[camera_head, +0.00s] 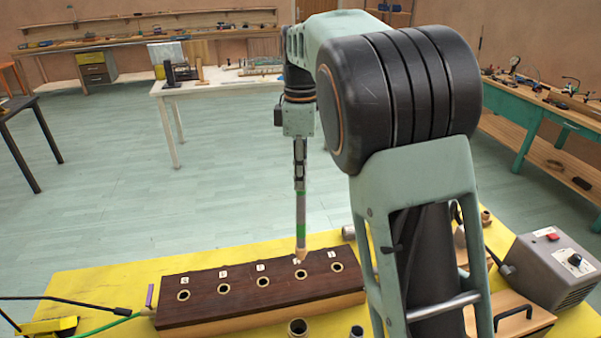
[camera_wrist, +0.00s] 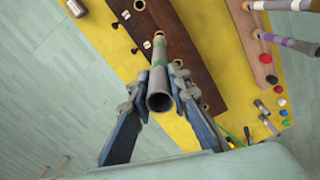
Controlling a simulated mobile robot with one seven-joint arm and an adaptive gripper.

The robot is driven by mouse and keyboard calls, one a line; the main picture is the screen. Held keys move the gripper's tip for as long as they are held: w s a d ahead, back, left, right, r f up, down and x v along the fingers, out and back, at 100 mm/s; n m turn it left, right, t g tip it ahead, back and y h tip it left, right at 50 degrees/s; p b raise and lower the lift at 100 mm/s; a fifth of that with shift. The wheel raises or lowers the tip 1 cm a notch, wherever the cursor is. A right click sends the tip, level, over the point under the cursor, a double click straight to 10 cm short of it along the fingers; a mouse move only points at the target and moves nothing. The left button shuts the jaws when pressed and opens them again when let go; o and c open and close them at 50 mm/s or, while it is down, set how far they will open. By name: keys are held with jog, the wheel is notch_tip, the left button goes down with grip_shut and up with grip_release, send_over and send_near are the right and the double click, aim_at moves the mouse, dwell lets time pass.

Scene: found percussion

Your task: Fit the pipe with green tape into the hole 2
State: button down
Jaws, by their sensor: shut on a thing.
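The pipe with green tape (camera_head: 301,231) is grey with a tan lower tip and hangs nearly upright in my gripper (camera_head: 299,185). In the wrist view, the pipe's open upper end (camera_wrist: 160,101) sits between my two fingers (camera_wrist: 157,90), which are shut on it. The dark wooden block (camera_head: 242,297) has a row of several round holes with small white labels behind them. The pipe's tip is just behind the second hole from the right (camera_head: 301,274) in the head view and covers part of its label. The label numbers are too small to read surely.
The block stands on a yellow table (camera_head: 95,279). A grey box with a dial (camera_head: 550,267) stands at the right.

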aim_at(301, 207)
jog(key=shift+f+b, duration=1.6)
jog(key=shift+f, duration=1.2)
jog(key=shift+p, duration=0.6)
jog(key=shift+f+b, duration=1)
jog(key=shift+f, duration=0.8)
jog(key=c, duration=1.7)
grip_release()
jog(key=shift+c, duration=0.2)
notch_tip(301, 207, up, 12)
